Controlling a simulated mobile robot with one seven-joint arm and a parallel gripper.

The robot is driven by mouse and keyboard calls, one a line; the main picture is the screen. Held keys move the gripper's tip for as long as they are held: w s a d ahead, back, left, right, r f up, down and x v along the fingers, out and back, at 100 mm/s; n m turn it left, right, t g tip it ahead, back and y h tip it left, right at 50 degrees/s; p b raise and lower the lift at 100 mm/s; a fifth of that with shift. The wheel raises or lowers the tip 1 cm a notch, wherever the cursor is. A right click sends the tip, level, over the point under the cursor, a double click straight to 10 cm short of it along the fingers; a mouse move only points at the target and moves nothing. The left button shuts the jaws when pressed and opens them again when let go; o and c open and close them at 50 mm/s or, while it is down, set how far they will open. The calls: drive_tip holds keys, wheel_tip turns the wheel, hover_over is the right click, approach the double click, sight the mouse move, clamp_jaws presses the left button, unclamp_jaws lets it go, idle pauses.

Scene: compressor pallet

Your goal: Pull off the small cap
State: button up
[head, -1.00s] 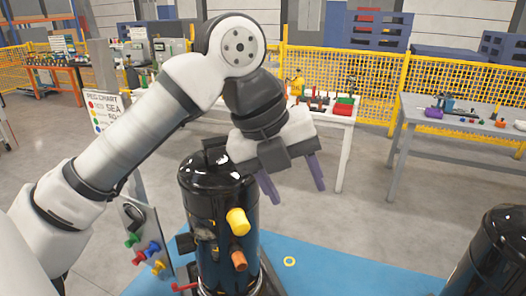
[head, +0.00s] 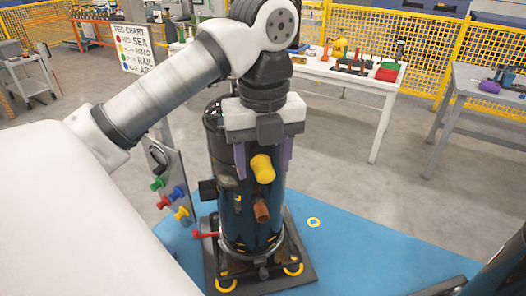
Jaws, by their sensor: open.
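A black upright compressor (head: 220,146) stands on a dark base plate. Two caps stick out of its front side: a larger yellow cap (head: 262,168) above and a smaller orange-brown cap (head: 261,210) below. My gripper (head: 264,174) points down in front of the compressor's upper part. Its two purple fingers are spread, one to each side of the yellow cap in the picture, with nothing seen held. The orange-brown cap is below the fingertips. Whether a finger touches the yellow cap, I cannot tell. My gripper hides part of the compressor's top.
A grey panel (head: 160,160) with coloured pegs stands left of the compressor, and a red handle (head: 205,235) sticks out low down. A yellow ring (head: 313,222) lies on the blue mat (head: 365,250). Another black compressor (head: 505,262) is at the right edge. Tables stand behind.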

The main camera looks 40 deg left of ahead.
clamp_jaws()
idle(0.6)
